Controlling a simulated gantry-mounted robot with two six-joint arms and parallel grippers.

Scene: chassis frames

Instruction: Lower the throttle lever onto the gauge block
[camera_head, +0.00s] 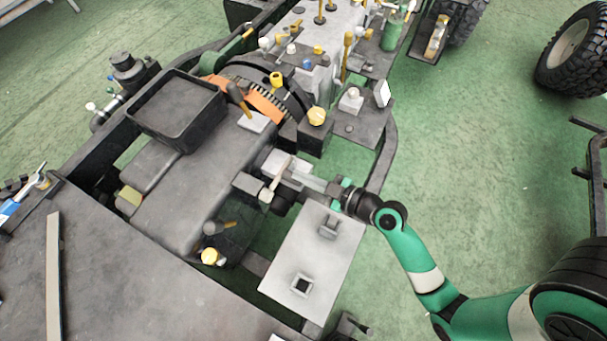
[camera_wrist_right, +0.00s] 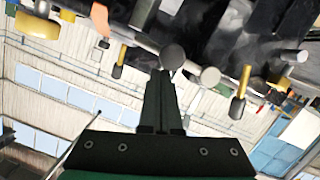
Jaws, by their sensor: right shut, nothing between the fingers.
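A pale lever with a light knob at its lower end (camera_head: 277,180) stands out from the middle of the chassis in the head view; it looks like the throttle lever. My right gripper (camera_head: 318,183) reaches in from the right, with its fingers close to the right of this lever. In the right wrist view its fingers (camera_wrist_right: 161,85) are together and empty. A round grey knob (camera_wrist_right: 173,57) shows right at their tips; I cannot tell whether they touch. I cannot pick out the gauge block with certainty. My left gripper is not in view.
A light plate with a square hole (camera_head: 325,250) lies below my right wrist. Yellow knobs (camera_head: 317,116) and other levers crowd the chassis above. A yellow-handled lever (camera_wrist_right: 240,92) hangs right of the fingers in the wrist view. Green floor (camera_head: 460,150) is open at right.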

